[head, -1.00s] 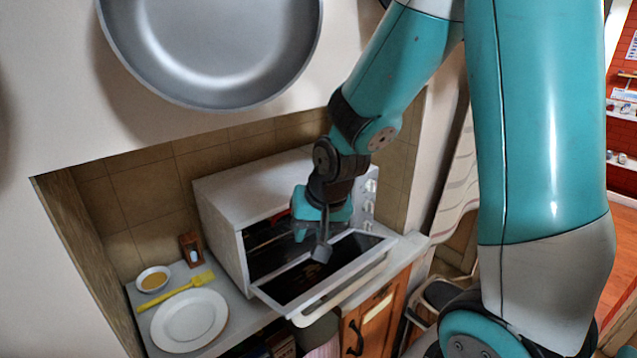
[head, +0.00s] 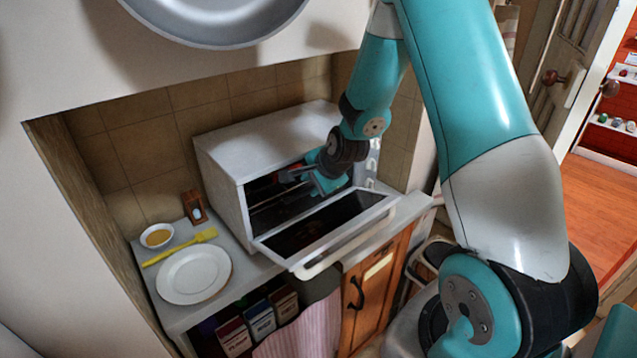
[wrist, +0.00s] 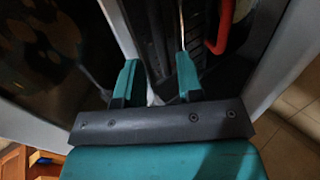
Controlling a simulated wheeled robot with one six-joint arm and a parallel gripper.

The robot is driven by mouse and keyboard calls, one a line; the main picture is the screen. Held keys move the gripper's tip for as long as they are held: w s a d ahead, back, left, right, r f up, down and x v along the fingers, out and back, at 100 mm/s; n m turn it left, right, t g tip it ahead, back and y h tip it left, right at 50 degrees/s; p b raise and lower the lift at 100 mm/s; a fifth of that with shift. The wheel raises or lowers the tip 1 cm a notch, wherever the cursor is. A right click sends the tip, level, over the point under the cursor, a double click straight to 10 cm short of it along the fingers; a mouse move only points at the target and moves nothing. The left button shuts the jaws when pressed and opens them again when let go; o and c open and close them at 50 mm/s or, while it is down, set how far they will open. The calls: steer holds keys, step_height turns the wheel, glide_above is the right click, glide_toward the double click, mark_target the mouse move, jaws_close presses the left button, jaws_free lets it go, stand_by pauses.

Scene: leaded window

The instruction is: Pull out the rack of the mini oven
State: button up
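The white mini oven (head: 215,173) stands on the counter with its glass door (head: 325,225) folded down open. Its dark inside shows the rack (head: 265,208) as thin lines, mostly hidden by my arm and the shade. In the wrist view a thin bright wire (wrist: 182,25), perhaps the rack's edge, runs ahead of my right finger, beside a red curved piece (wrist: 222,25). My gripper (wrist: 157,75) is at the oven's opening, above the door's right part. Its two teal fingers are apart with nothing clearly between them.
A white plate (head: 194,274), a yellow brush (head: 180,246) and a small bowl (head: 157,236) lie on the counter left of the oven. A wooden-framed timer (head: 194,207) stands behind them. A large pan (head: 215,20) hangs above.

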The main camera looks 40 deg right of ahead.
mark_target(332, 217)
steer(key=shift+b+x, duration=1.85)
steer(key=shift+x, duration=1.65)
jaws_close()
steer(key=shift+s+d+b, duration=0.1)
steer(key=shift+s+b, duration=0.2)
steer(key=shift+s, duration=2.85)
steer(key=shift+s+d+b, duration=0.1)
steer(key=shift+s+b, duration=0.35)
steer(key=shift+s, duration=2)
